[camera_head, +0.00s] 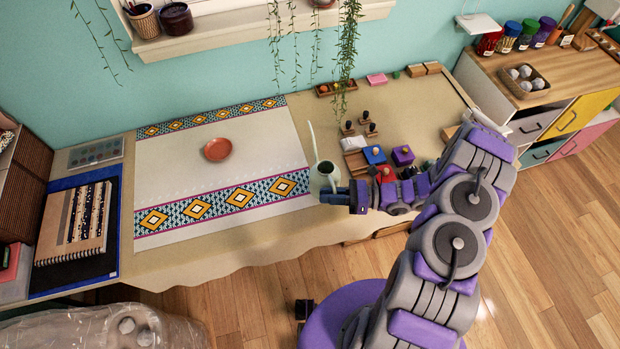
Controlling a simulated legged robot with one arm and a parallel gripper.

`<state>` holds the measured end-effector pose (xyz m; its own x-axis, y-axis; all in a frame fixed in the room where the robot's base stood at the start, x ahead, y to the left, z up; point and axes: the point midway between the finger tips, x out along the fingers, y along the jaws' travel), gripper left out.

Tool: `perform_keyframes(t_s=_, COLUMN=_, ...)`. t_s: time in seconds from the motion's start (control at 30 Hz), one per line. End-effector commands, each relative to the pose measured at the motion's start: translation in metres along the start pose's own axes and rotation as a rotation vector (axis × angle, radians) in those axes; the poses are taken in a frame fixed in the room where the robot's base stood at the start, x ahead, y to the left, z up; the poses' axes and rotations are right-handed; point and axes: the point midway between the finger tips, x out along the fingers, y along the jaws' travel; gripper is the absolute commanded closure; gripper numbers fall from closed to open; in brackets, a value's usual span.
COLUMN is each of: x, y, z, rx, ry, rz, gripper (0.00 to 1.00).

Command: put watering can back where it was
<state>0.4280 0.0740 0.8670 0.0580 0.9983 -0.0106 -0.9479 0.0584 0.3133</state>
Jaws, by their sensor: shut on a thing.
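The watering can (322,177) is pale green with a long thin spout pointing up and away. It is near the front edge of the table, at the right end of the patterned cloth. My gripper (345,196) is at its right side and shut on it; the exact grip point is hard to see. I cannot tell whether the can touches the table. A terracotta saucer (217,150) lies empty on the cloth (265,155).
Several stamps and coloured blocks (375,156) crowd the table right of the can. Hanging plants (347,45) trail from the windowsill. A notebook (75,222) lies at the left. A purple stool (335,318) stands in front. The cloth around the saucer is clear.

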Motion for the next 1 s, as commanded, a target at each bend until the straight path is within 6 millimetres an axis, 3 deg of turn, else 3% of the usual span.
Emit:
perform_keyframes(t_s=0.2, x=0.033, y=-0.039, z=0.007, rx=-0.002, ry=0.0, rz=0.004, gripper=1.0)
perform_keyframes(t_s=0.4, x=0.051, y=-0.068, z=0.014, rx=-0.002, ry=-0.002, rz=0.001, gripper=1.0)
perform_keyframes(t_s=0.63, x=0.059, y=-0.078, z=0.015, rx=0.001, ry=-0.005, rz=0.001, gripper=1.0)
perform_keyframes(t_s=0.9, x=0.06, y=-0.088, z=-0.015, rx=0.001, ry=-0.003, rz=0.0, gripper=1.0)
perform_keyframes(t_s=1.0, x=0.06, y=-0.089, z=-0.016, rx=0.0, ry=-0.004, rz=-0.001, gripper=1.0)
